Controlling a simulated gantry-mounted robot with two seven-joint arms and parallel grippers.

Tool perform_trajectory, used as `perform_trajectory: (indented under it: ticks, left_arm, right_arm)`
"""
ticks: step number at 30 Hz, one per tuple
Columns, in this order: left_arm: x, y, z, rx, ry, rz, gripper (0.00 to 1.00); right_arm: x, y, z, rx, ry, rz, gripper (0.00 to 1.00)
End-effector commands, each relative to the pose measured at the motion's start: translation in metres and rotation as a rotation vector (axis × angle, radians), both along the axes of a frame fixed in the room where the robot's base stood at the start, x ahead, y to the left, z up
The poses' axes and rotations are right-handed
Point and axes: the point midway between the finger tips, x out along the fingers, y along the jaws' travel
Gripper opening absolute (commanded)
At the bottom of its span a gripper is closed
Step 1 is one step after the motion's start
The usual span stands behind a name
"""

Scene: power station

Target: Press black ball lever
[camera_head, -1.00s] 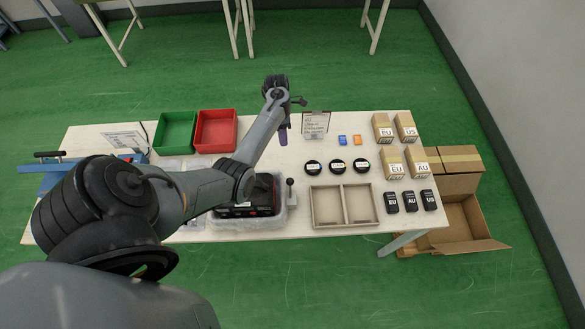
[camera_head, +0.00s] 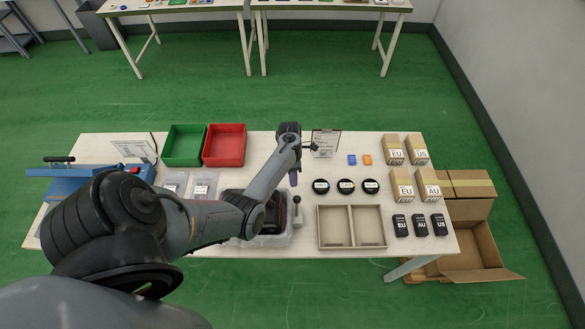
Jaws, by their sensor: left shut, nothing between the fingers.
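A small lever with a dark ball on top (camera_head: 297,199) stands upright at the right side of a black device (camera_head: 274,212), which sits in a clear plastic tray (camera_head: 270,240). My left gripper (camera_head: 293,180) points down with its fingers shut and empty. In the picture its tips are just above the lever's ball, and I see no clear contact. My left forearm hides the left part of the black device. My right gripper is not in view.
Right of the lever is an empty two-part beige tray (camera_head: 350,208). Black round tins (camera_head: 346,186) lie behind it. Green (camera_head: 184,127) and red (camera_head: 225,127) bins stand at the back left. Boxes (camera_head: 402,185) stand at the right.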

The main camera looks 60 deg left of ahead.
Motion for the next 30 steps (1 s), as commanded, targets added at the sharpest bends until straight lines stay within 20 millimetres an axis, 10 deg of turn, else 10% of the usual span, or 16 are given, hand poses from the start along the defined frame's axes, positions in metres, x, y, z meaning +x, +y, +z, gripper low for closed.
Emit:
perform_trajectory:
  ticks: [30]
  left_arm:
    - [-0.003,-0.047,0.014,0.026,-0.013,-0.021,0.0]
  right_arm:
    - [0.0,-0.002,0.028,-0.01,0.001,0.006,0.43]
